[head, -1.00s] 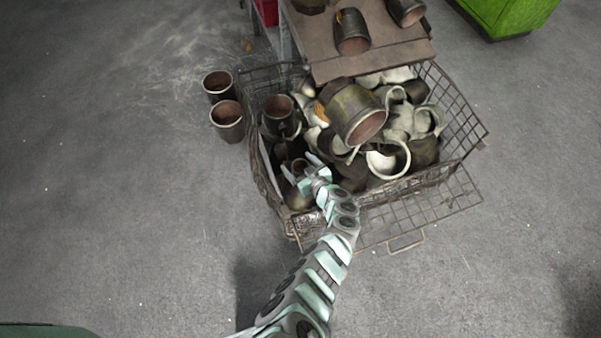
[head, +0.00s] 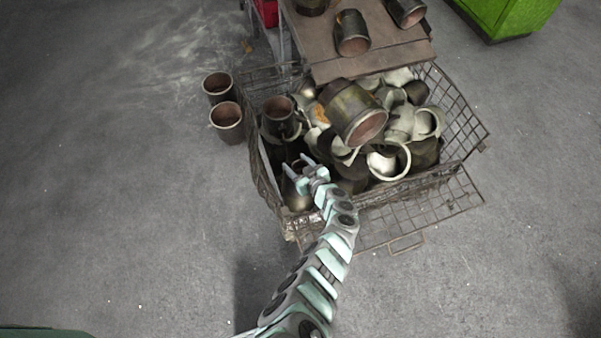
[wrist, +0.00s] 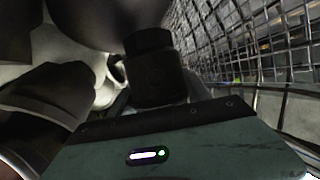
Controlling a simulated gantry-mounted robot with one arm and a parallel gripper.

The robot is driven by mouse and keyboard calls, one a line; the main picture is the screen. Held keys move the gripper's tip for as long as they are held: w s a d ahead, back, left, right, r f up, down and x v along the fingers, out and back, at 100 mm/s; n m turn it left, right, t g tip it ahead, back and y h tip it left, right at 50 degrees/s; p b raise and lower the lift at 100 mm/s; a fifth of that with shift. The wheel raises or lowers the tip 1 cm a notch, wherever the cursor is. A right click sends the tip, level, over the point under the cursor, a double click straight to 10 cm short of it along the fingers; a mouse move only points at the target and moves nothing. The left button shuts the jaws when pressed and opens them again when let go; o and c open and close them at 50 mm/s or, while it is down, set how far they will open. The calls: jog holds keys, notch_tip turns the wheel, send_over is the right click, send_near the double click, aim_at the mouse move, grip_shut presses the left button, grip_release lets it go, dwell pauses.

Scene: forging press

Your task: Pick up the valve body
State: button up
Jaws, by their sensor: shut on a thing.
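My gripper (head: 297,164) is low inside the left front of the wire basket (head: 463,130), its fingers closed on a dark metal part that I take to be the valve body. In the wrist view this valve body (wrist: 156,72) is a dark, rounded piece with a stepped collar, straight ahead of the gripper's housing. In the head view the fingers and the neighbouring parts mostly hide it. I cannot tell whether it is clear of the parts around it.
Several dark and pale pipe fittings fill the basket, with a large olive cylinder (head: 347,105) on top. The mesh wall is close on the right in the wrist view (wrist: 225,45). Two dark cups (head: 226,116) stand on the floor at left. A brown table (head: 375,50) overhangs the back.

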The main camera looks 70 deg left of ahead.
grip_shut()
dwell(0.3)
